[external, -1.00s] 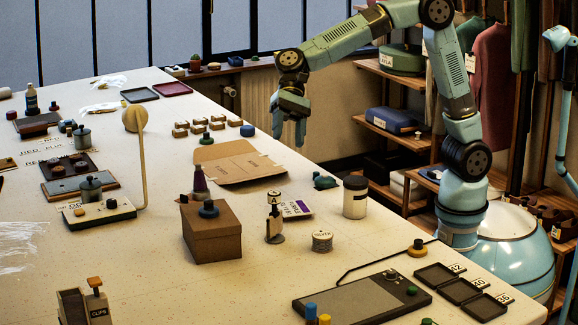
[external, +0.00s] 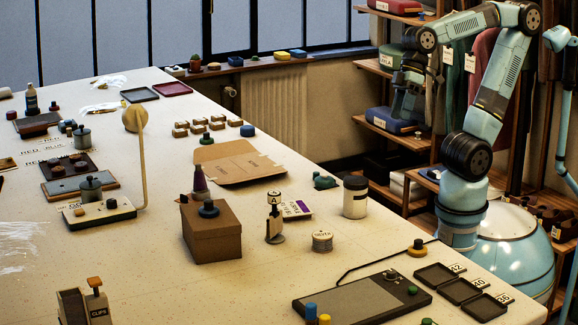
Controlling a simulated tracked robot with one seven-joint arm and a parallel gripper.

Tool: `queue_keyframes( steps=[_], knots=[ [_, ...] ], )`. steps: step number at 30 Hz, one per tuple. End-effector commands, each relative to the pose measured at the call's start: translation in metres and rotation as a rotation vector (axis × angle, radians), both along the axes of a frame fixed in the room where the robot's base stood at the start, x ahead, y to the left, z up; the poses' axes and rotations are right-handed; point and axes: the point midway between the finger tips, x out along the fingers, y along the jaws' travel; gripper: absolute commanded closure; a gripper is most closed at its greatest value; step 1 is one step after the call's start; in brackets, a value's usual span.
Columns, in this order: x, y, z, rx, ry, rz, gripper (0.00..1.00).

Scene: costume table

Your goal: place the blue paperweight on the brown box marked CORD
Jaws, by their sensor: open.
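A brown box (external: 212,238) stands on the table near the middle. I cannot read any marking on it in this view. A dark blue round weight with a knob (external: 208,210) rests on top of the box, upright, and looks like the blue paperweight. My gripper (external: 407,112) is open and empty. It is raised at the right, off the table's edge, in front of the shelves and far from the box.
Flattened cardboard (external: 232,165) lies behind the box. A curved lamp-like stand (external: 141,160) rises at the left. Shelves (external: 390,130) stand at right.

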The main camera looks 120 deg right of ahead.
Motion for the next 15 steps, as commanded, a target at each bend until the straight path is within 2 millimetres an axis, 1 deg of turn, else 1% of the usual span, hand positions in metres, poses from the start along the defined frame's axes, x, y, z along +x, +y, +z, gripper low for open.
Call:
queue_keyframes(
  steps=[1,3,6,10,15],
  knots=[
    [-0.015,-0.002,-0.003,-0.049,-0.021,0.042,0.44],
    [-0.032,-0.007,-0.009,-0.116,-0.044,0.098,0.44],
    [-0.049,-0.012,-0.015,-0.196,-0.07,0.163,0.44],
    [-0.063,-0.017,-0.021,-0.26,-0.088,0.213,0.44],
    [-0.067,-0.02,-0.024,-0.285,-0.093,0.233,0.44]
  ],
)
